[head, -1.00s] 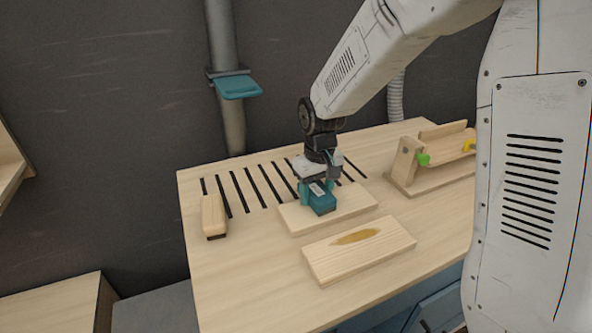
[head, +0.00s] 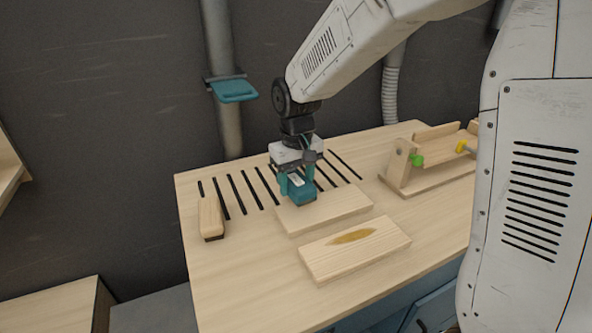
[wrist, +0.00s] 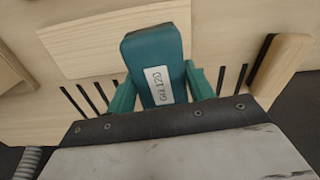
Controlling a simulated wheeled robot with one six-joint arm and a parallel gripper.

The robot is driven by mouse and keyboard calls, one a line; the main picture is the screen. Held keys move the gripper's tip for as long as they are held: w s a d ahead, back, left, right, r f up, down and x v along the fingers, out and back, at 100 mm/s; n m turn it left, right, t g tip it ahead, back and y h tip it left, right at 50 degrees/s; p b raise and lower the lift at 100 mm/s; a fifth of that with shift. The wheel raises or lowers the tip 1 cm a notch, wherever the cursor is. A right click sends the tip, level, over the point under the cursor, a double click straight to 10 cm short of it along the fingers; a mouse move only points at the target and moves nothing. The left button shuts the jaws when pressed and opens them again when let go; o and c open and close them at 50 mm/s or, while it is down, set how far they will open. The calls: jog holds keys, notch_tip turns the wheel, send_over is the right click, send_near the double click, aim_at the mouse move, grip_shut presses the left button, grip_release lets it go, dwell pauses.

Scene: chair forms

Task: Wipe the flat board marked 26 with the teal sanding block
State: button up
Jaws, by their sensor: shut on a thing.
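The teal sanding block (head: 301,190) is held between the teal fingers of my gripper (head: 296,184), which is shut on it. In the wrist view the block (wrist: 152,50) fills the middle, with a white label reading about "Grit 120". A flat pale board (head: 335,211) lies under the block, which is at its left back part. The board also shows in the wrist view (wrist: 85,48). I cannot tell whether block and board touch. A second board (head: 328,262) with a brown-yellow stain lies nearer the front. No number 26 is readable on either board.
A wooden-handled tool (head: 211,217) lies at the left of the slotted workbench (head: 225,270). A wooden jig (head: 420,172) with green and yellow knobs stands at the back right. A teal bracket (head: 233,91) sits on the pipe behind. The bench's front left is clear.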

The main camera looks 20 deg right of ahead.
jog(key=shift+r, duration=1.5)
jog(key=shift+s, duration=0.1)
